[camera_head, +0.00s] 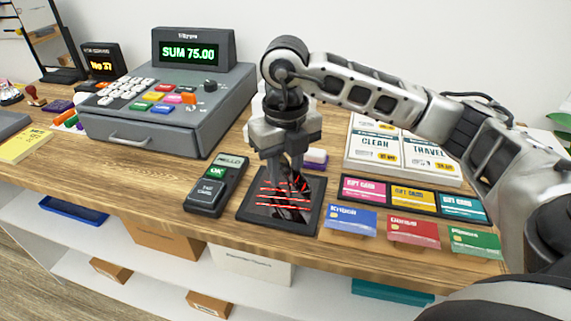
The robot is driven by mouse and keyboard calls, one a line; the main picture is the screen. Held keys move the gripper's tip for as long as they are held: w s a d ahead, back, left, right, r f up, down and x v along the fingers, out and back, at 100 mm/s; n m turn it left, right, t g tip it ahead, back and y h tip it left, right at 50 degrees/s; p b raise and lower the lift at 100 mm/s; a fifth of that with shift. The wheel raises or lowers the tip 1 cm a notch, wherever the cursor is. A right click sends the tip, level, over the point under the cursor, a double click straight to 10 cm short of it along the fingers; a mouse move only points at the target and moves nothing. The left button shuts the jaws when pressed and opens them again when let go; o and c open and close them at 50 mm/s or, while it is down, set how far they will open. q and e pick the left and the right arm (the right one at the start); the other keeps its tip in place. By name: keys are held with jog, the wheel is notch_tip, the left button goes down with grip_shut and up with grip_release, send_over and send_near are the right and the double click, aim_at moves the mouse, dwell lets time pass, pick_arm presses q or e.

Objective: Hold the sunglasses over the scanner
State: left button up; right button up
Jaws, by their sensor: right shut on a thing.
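The scanner (250,208) is a flat black pad with a dark glass face and red lines, lying near the counter's front edge. My right gripper (290,180) points down right above it, shut on a dark thing. This looks like the sunglasses (291,196), seen small and dark against the glass with red lines across them. Their shape is hard to make out, and I cannot tell how wide the gap to the glass is. My left gripper is not in view.
A card terminal (216,186) stands close left of the scanner. Gift cards (412,196) lie close on its right. A cash register (170,100) reading SUM 75.00 stands behind left. Boxes (398,148) marked CLEAN and TRAVEL stand behind right. A white shelf (130,277) runs below.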

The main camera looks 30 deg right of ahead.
notch_tip(320, 180, up, 4)
jog(key=p, duration=0.3)
jog(key=shift+r+p, duration=0.35)
jog(key=shift+r, duration=0.25)
jog(key=s+a+r+p, duration=0.1)
jog(key=s+a+r, duration=0.1)
jog(key=s+a, duration=0.6)
jog(key=s, duration=0.4)
jog(key=shift+s+r+p, duration=0.3)
jog(key=shift+s+r, duration=0.1)
jog(key=shift+d, duration=0.1)
